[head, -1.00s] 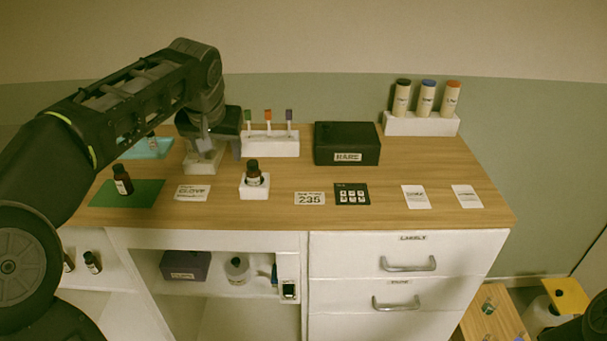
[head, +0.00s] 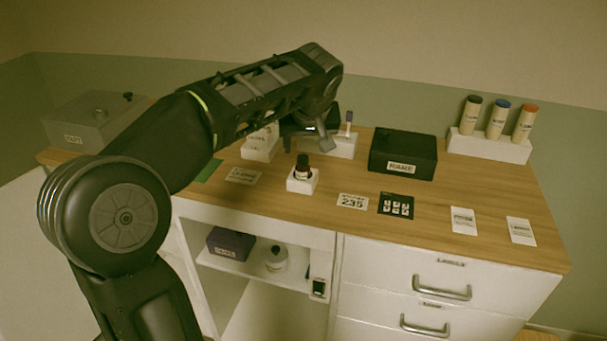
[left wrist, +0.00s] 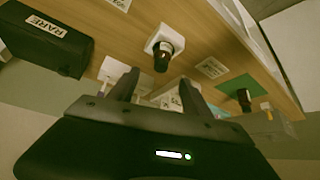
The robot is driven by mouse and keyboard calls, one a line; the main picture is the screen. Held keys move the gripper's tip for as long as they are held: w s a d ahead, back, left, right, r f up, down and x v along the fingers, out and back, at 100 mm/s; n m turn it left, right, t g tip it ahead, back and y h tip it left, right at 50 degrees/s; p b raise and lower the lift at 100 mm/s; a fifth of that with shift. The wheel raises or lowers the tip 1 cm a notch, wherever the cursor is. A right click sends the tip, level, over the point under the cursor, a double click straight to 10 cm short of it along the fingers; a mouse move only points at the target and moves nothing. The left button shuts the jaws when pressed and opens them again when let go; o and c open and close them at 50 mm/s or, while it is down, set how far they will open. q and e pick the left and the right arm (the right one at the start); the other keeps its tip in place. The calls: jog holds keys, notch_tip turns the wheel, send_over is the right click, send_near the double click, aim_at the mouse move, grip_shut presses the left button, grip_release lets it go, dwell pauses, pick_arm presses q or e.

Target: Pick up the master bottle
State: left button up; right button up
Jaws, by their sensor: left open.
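A dark bottle with a black cap (head: 303,163) stands upright in a white square holder (head: 301,184) on the wooden counter. It also shows in the left wrist view (left wrist: 163,60), beyond my fingers. A second dark bottle (left wrist: 243,98) is by a green mat (left wrist: 236,84) in the left wrist view; in the head view my arm hides it. I cannot tell from labels which is the master bottle. My left gripper (head: 310,142) is open and empty, just behind and above the bottle in the holder, apart from it.
A white tube rack (head: 340,146) and a black "RARE" box (head: 403,160) stand close to my left gripper. A white block (head: 259,148) is left of it. Cards lie along the front, and a white stand with capped cylinders (head: 490,146) is at back right.

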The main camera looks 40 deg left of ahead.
aim_at(303, 157)
pick_arm(q)
jog(key=shift+x, duration=1.35)
jog(key=p+x, duration=0.1)
jog(key=x, duration=0.4)
jog(key=shift+s+f, duration=0.1)
jog(key=shift+f, duration=0.05)
jog(key=shift+c, duration=0.3)
grip_shut()
